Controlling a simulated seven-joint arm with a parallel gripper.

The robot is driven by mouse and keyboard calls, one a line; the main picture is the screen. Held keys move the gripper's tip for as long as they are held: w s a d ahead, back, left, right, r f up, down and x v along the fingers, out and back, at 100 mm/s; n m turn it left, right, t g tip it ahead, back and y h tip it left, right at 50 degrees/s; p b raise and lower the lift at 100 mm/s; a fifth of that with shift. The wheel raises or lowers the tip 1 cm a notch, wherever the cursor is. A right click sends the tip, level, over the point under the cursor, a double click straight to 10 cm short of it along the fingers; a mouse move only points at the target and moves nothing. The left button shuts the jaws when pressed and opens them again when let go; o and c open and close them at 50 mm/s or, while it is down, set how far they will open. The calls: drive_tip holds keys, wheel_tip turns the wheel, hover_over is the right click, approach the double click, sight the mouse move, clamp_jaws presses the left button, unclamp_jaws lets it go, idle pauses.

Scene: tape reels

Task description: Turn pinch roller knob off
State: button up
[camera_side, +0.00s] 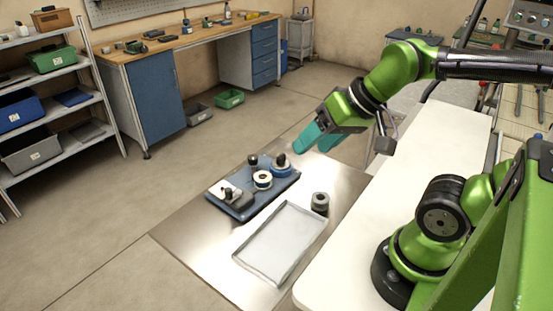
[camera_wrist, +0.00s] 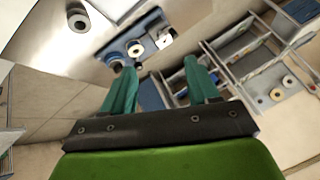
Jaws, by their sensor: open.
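The blue tape deck (camera_side: 262,202) lies on the metal sheet in the side view and carries several parts. These are a small black knob (camera_side: 252,160), a blue reel with a black top (camera_side: 281,168), a white ring-shaped reel (camera_side: 262,180) and a pale block with dark knobs (camera_side: 233,197). I cannot tell which part is the pinch roller knob or how it is turned. My gripper (camera_side: 308,142) is open and empty, above and beyond the deck. In the wrist view my gripper's teal fingers (camera_wrist: 159,62) are spread apart, with the deck (camera_wrist: 118,44) beyond them, partly hidden.
A grey tray (camera_side: 266,274) lies empty in front of the deck. A dark grey roll (camera_side: 320,204) stands right of the deck, beside the white table (camera_side: 350,235). Shelves with bins stand at the left, a workbench (camera_side: 190,42) at the back.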

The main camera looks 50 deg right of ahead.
drive_tip(key=w+d+f+n+g+h, duration=0.1)
drive_tip(key=w+d+f, duration=0.1)
drive_tip(key=w+d, duration=0.4)
drive_tip(key=w+d+f+n+g, duration=0.1)
drive_tip(key=w+d+f+g, duration=0.15)
drive_tip(key=w, duration=0.65)
drive_tip(key=n, duration=0.4)
approach(252, 157)
drive_tip(key=shift+t, duration=0.55)
drive_tip(key=x, duration=0.8)
drive_tip(key=shift+s+f, duration=0.3)
drive_tip(key=shift+f, duration=0.15)
drive_tip(key=c, duration=1)
drive_tip(key=shift+c, duration=0.2)
